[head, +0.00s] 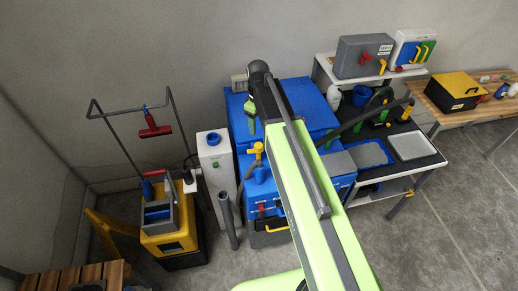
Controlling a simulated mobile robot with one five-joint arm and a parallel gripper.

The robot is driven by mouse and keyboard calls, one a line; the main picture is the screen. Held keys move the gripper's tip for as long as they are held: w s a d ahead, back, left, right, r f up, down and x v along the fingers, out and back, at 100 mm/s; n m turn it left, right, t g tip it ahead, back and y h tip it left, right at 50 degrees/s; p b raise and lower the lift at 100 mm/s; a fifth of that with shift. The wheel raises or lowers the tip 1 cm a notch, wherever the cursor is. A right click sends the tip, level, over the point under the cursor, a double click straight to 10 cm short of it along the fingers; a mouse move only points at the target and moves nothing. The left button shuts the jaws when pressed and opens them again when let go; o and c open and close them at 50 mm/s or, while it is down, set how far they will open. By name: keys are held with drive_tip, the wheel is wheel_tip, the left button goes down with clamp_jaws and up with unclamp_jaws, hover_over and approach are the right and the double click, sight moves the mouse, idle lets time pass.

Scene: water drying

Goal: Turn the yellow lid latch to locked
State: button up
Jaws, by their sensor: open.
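A small yellow latch-like part (256,150) stands up from the top of the blue machine (313,100), left of my arm. I take it for the lid latch, but its locked or unlocked position is too small to tell. My green arm reaches from the bottom right up over the blue machine. My gripper (251,120) hangs from the dark wrist, above and slightly left of the yellow part in the picture. It appears apart from it and empty. Its fingers are small and partly hidden.
A white post with a blue knob (213,139) and a dark upright pipe (227,215) stand left of the machine. A yellow cart (168,243) is further left. A dark-topped bench (408,175) with trays stands right. Grey floor is open at the front right.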

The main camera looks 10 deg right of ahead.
sight(258, 145)
wheel_tip(258, 145, down, 13)
drive_tip(key=b, duration=1.1)
drive_tip(key=shift+r, duration=0.15)
drive_tip(key=shift+r, duration=0.15)
drive_tip(key=shift+c, duration=0.2)
clamp_jaws()
